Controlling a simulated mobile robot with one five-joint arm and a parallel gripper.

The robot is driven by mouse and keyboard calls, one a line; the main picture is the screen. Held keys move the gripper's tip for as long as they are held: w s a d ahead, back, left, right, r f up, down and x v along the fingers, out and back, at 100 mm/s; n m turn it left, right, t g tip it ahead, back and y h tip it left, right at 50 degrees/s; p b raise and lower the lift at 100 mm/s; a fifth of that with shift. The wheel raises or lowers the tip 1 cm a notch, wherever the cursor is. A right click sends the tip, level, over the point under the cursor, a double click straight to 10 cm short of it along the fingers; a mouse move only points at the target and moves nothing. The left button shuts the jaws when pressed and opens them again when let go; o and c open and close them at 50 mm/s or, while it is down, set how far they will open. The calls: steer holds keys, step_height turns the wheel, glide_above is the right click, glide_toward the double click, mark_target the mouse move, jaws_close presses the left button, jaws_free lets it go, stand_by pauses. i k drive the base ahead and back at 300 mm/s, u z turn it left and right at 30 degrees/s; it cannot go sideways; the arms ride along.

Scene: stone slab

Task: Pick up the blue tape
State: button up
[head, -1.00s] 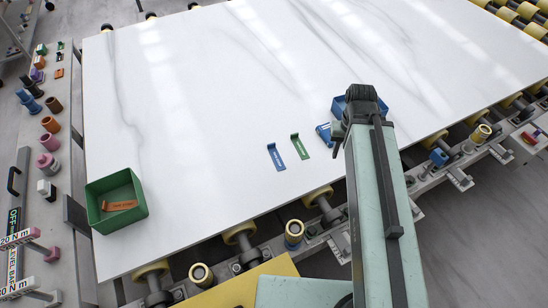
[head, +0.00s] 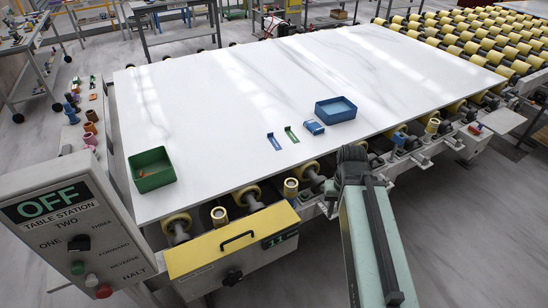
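A small chunky blue object (head: 314,127) lies on the white slab (head: 230,100), just left of the blue bin; it may be the blue tape, but it is too small to be sure. My gripper (head: 352,156) is at the dark end of my arm, at the slab's front edge, to the right of and nearer than these items. I see it from behind, so its fingers are hidden. Nothing shows held in it.
A blue bin (head: 336,117) stands on the slab at right. A green bin (head: 151,184) with an orange item inside stands at the left. A control panel (head: 75,215) and a yellow-topped box (head: 230,240) stand in front. Yellow rollers line the slab's edge. The slab's middle is clear.

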mark_target(274, 142)
steer(key=z, duration=0.05)
steer(key=k, duration=0.1)
steer(key=z, duration=1.1)
steer(key=i, duration=2.55)
steer(key=u, duration=4.55)
steer(key=i, duration=1.05)
steer(key=z, duration=0.05)
